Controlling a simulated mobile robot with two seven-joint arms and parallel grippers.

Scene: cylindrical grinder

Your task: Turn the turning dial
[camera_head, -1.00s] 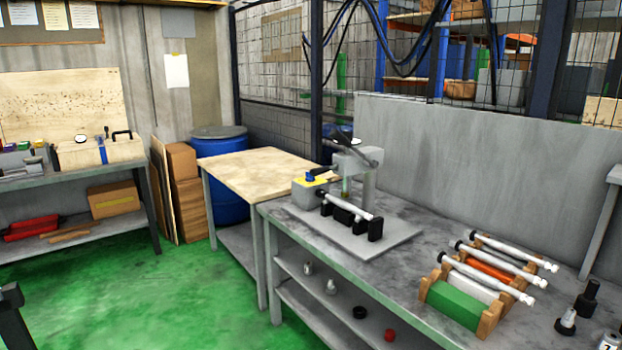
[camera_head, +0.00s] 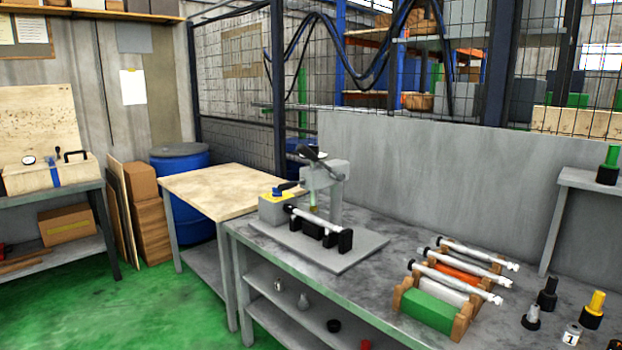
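A small grinder-like machine (camera_head: 322,180) stands on a grey base plate (camera_head: 362,252) on the metal workbench. At its left end is a grey box (camera_head: 272,212) with a yellow top and a blue knob-like part (camera_head: 277,194). A dark lever (camera_head: 290,185) is beside the blue part. I cannot tell for sure which part is the turning dial. A silver rod (camera_head: 318,219) lies on black supports in front of the machine. Neither of my grippers is in view.
A rack with several silver rods (camera_head: 455,270) and a green front block (camera_head: 427,311) stands right on the metal bench (camera_head: 385,320). Black holders (camera_head: 548,293) are at the far right. A wooden-topped table (camera_head: 222,186) adjoins the left. Green floor (camera_head: 150,310) is clear in front.

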